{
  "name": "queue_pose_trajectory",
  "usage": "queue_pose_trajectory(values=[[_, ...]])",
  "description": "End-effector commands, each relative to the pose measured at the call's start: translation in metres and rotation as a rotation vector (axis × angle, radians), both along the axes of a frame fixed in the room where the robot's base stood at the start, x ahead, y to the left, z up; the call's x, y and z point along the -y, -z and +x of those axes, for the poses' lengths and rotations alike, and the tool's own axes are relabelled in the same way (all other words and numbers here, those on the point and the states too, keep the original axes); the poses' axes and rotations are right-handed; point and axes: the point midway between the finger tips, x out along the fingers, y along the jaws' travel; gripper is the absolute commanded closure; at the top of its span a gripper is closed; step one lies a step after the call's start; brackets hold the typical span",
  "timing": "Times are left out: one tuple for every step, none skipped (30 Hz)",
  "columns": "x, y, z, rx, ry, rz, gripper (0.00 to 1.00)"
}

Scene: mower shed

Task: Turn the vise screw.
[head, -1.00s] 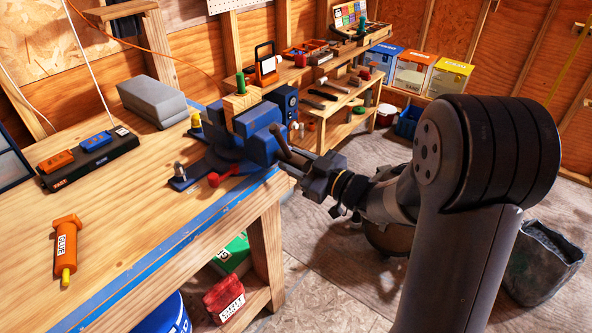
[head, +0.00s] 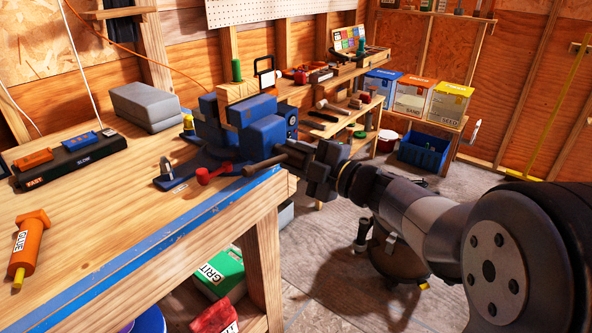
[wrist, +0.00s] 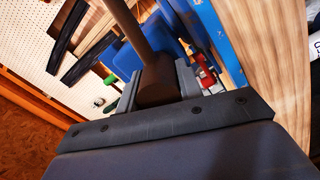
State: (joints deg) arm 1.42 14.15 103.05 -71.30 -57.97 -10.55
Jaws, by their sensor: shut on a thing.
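The blue vise (head: 264,133) is mounted at the corner of the workbench (head: 110,215), with a wood block (head: 246,109) at its top. Its dark brown handle bar (head: 262,165) slants from the lower left up to my gripper. My gripper (head: 300,155) is beside the vise's near right side, shut on the bar's thick end. In the wrist view the bar (wrist: 128,25) runs away from the camera, and its thicker brown end (wrist: 157,84) sits between the two jaws. The vise screw itself is mostly hidden behind the bar and my gripper.
An orange glue tube (head: 28,245) and grey block (head: 146,106) are on the bench. A shelf (head: 345,130) with tools stands behind. A dark round stool-like object (head: 395,260) is below my arm.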

Motion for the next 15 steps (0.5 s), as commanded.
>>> queue_pose_trajectory(values=[[-0.0009,0.0033,0.0,0.043,-0.002,-0.027,0.88],[-0.0009,0.0034,-0.0001,0.065,-0.002,-0.045,0.88],[-0.0009,0.0035,0.0,0.094,-0.001,-0.068,0.88],[-0.0009,0.0037,0.0001,0.118,-0.001,-0.085,0.88],[-0.0009,0.0037,0.0001,0.14,-0.001,-0.102,0.88],[-0.001,0.0036,0.0,0.17,-0.001,-0.127,0.88],[-0.0011,0.0036,-0.0001,0.193,-0.001,-0.143,0.88],[-0.001,0.0035,-0.0002,0.215,-0.001,-0.16,0.88],[-0.0012,0.0034,-0.0002,0.246,-0.001,-0.183,0.89],[-0.0012,0.0035,-0.0002,0.268,-0.002,-0.201,0.88],[-0.0012,0.0037,-0.0001,0.291,-0.002,-0.219,0.88],[-0.0012,0.0038,-0.0001,0.32,-0.001,-0.242,0.88],[-0.0012,0.0038,-0.0001,0.342,0.0,-0.259,0.88],[-0.0011,0.0038,-0.0001,0.365,0.0,-0.277,0.88],[-0.0011,0.0036,-0.0001,0.396,0.0,-0.301,0.89]])
